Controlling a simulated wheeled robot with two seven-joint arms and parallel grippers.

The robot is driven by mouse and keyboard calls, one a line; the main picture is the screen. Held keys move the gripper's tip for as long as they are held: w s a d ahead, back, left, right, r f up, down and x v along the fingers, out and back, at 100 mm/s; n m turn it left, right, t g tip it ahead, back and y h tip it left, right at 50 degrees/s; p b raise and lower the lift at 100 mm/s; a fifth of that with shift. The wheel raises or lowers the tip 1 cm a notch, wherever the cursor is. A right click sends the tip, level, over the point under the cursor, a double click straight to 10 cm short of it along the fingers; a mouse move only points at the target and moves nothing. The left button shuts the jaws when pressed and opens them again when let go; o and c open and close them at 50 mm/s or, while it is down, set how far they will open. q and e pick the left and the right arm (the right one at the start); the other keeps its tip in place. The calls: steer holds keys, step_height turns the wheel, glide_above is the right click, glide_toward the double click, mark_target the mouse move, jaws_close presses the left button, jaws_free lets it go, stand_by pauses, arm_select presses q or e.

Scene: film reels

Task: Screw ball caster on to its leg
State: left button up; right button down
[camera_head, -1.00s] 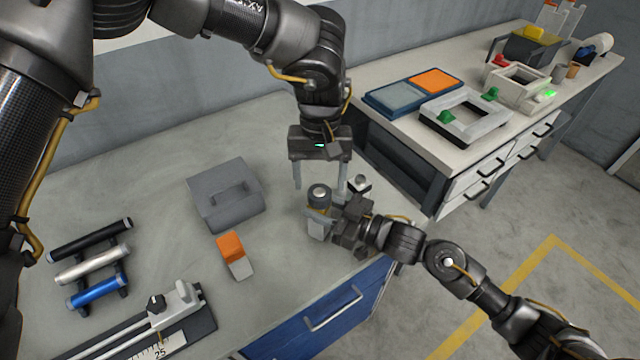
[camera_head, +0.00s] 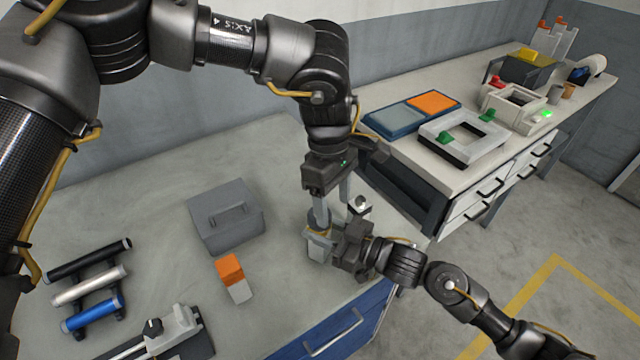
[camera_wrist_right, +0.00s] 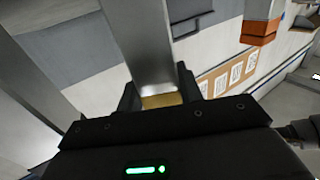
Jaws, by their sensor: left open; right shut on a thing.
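My right gripper (camera_head: 333,243) is shut on a short, dark cylindrical part with a brownish band (camera_head: 318,228), seemingly the leg, near the bench's right edge. My left gripper (camera_head: 334,212) comes down from above with its two pale fingers apart. One finger overlaps the top of the held part; I cannot tell whether they touch. A small silver ball on a pale block (camera_head: 360,205), perhaps the ball caster, stands just right of the left gripper. In the right wrist view, a brass-coloured patch (camera_wrist_right: 160,100) shows between the dark jaws, below a pale bar.
A grey box (camera_head: 225,220), an orange-and-white block (camera_head: 234,278), a rack of black, silver and blue tubes (camera_head: 92,285) and a measuring slide (camera_head: 170,335) lie on the bench to the left. A second bench with trays (camera_head: 465,135) stands at the right.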

arm_select(q)
steer(key=n, duration=0.6)
steer(key=r+n, duration=0.1)
steer(key=n, duration=0.5)
steer(key=n+t, duration=0.1)
steer(key=n, duration=0.5)
steer(key=shift+w+a+r, duration=0.3)
steer(key=shift+a, duration=0.1)
steer(key=n, duration=0.5)
steer(key=shift+w+a+r+n+y, duration=0.2)
steer(key=shift+a+n+y, duration=0.05)
steer(key=shift+n+y, duration=0.05)
steer(key=n, duration=0.4)
steer(key=shift+w+a+r+n+t, duration=0.15)
steer(key=shift+a+n+t, duration=0.15)
steer(key=n, duration=0.4)
steer(key=shift+w+a, duration=0.2)
steer(key=shift+a, duration=0.05)
steer(key=n, duration=0.3)
steer(key=shift+w+n, duration=0.15)
steer(key=shift+n, duration=0.25)
